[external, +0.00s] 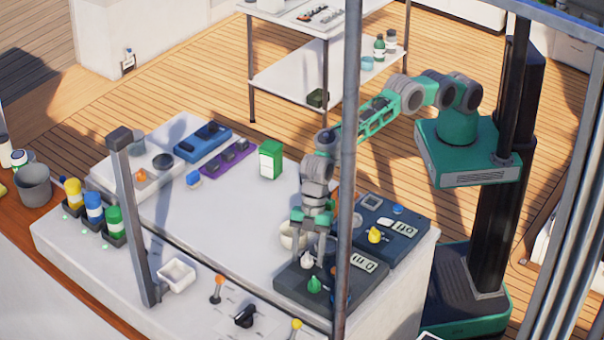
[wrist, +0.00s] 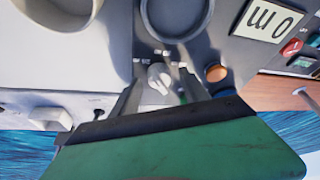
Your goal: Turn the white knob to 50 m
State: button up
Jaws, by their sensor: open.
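The white knob (external: 307,259) sits on a dark grey panel (external: 290,283) at the front right of the worktop. It also shows in the wrist view (wrist: 159,77), with small markings around it too small to read. My gripper (external: 309,256) is open and points down over the panel. In the wrist view its fingers (wrist: 162,82) are on either side of the white knob; I cannot tell whether they touch it. The panel's display (wrist: 268,18) appears upside down in the wrist view and seems to read "0 m".
A green knob (external: 314,284) is close in front of the white knob. A blue panel with a yellow knob (external: 375,235) lies behind to the right. A white bowl (external: 291,236) stands beside my gripper. A grey post (external: 346,170) partly blocks the external view. The worktop's middle is clear.

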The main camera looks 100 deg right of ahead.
grip_shut()
dwell(0.4)
